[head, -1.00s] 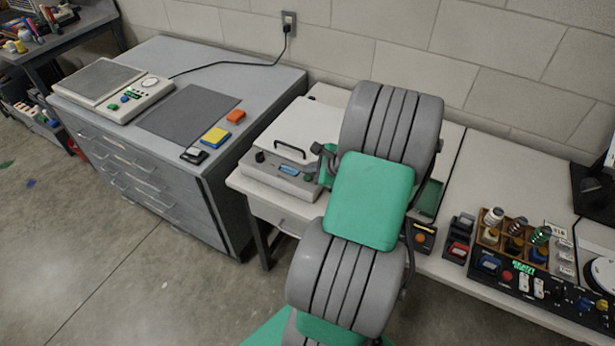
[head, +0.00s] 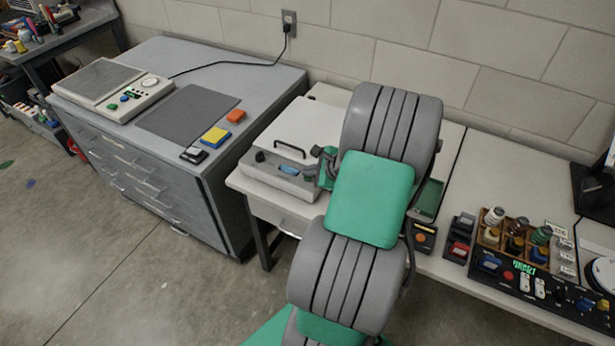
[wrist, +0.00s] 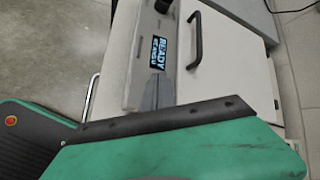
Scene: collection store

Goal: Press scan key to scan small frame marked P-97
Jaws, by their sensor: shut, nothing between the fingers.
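The scanner (head: 299,127) stands on the white bench with its light lid down and a dark handle across it. Its front panel carries a dark knob and a small blue display, which reads "READY" on its top line in the wrist view (wrist: 159,55). My gripper (head: 313,172) is shut and empty at the right end of that front panel, close to its top; contact cannot be told. The scan key is not distinguishable, perhaps hidden by my gripper. No small frame marked P-97 is visible.
A grey drawer cabinet (head: 262,72) at left bears a scale-like device (head: 112,88), a dark mat (head: 190,115) and small coloured blocks. Right of my arm, the bench holds a wooden rack (head: 511,243) of spools and a control panel (head: 520,283).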

